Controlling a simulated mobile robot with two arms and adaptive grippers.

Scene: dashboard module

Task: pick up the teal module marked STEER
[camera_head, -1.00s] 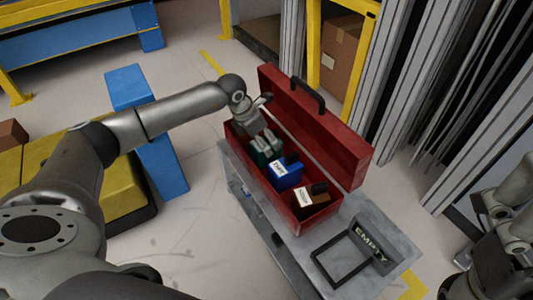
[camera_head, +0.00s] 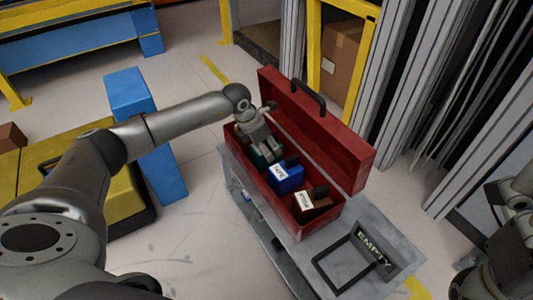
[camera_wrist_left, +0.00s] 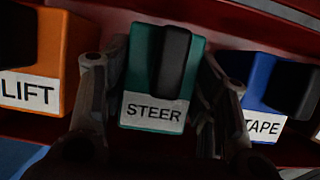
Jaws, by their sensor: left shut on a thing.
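The teal module marked STEER (camera_wrist_left: 152,108) stands in the middle of the left wrist view, with a dark grip block on its top. In the head view a dark green part of it (camera_head: 258,158) shows in the red toolbox (camera_head: 322,137). My left gripper (camera_head: 266,153) reaches down into the box and is shut on this module; its fingers also show on both sides of it in the left wrist view (camera_wrist_left: 155,100). At the right edge of the head view only part of my right arm shows, and I cannot make out its jaws.
An orange LIFT module (camera_wrist_left: 35,75) and a blue TAPE module (camera_wrist_left: 262,95) flank the teal one. The blue one (camera_head: 285,178) and a brown one (camera_head: 315,203) show in the head view. A grey frame with an EMPTY sign (camera_head: 374,249) lies on the grey cart (camera_head: 375,285).

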